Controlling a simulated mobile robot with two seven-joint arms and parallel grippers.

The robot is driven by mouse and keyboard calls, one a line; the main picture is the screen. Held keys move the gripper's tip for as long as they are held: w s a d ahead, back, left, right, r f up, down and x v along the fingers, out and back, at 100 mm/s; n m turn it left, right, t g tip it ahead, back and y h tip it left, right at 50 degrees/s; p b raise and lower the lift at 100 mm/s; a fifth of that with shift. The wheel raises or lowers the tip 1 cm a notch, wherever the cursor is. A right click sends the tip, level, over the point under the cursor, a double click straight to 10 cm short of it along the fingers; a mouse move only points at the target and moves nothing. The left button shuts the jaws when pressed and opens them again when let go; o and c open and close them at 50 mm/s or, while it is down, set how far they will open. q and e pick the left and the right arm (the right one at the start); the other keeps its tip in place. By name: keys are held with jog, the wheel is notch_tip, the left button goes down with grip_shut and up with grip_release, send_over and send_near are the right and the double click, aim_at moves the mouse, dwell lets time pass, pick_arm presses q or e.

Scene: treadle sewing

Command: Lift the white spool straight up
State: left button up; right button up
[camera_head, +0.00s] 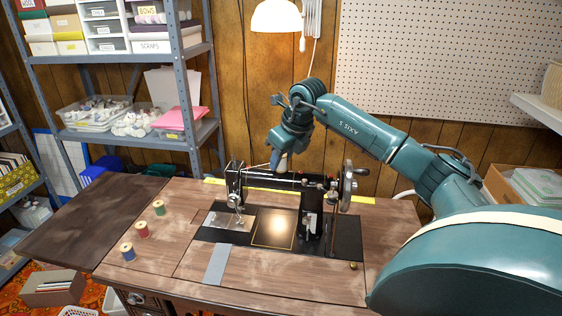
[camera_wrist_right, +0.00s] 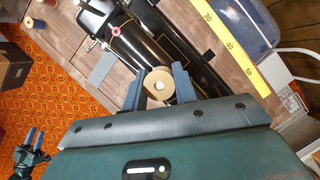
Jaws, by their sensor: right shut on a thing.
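The white spool (camera_wrist_right: 158,86) shows end-on in the right wrist view as a pale, tan-looking round with a white centre. My right gripper (camera_wrist_right: 159,88) is shut on it, one blue finger on each side. In the head view my right gripper (camera_head: 278,163) points down above the back of the black sewing machine (camera_head: 290,181); the spool is hard to make out there. Whether the spool still touches the machine cannot be told. My left gripper (camera_wrist_right: 34,138) shows small at the lower left of the right wrist view; its finger gap is unclear.
Green (camera_head: 159,208), red (camera_head: 142,230) and blue (camera_head: 128,251) thread spools stand on the wooden table (camera_head: 190,225) at left. A yellow ruler (camera_head: 360,200) lies behind the machine. A lamp (camera_head: 276,16) hangs above. A metal shelf (camera_head: 120,57) stands at left.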

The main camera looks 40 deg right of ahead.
jog(key=shift+r, duration=0.1)
notch_tip(320, 180, up, 10)
jog(key=shift+r+p, duration=0.15)
jog(key=shift+p, duration=0.45)
notch_tip(320, 180, up, 5)
jog(key=p, duration=0.5)
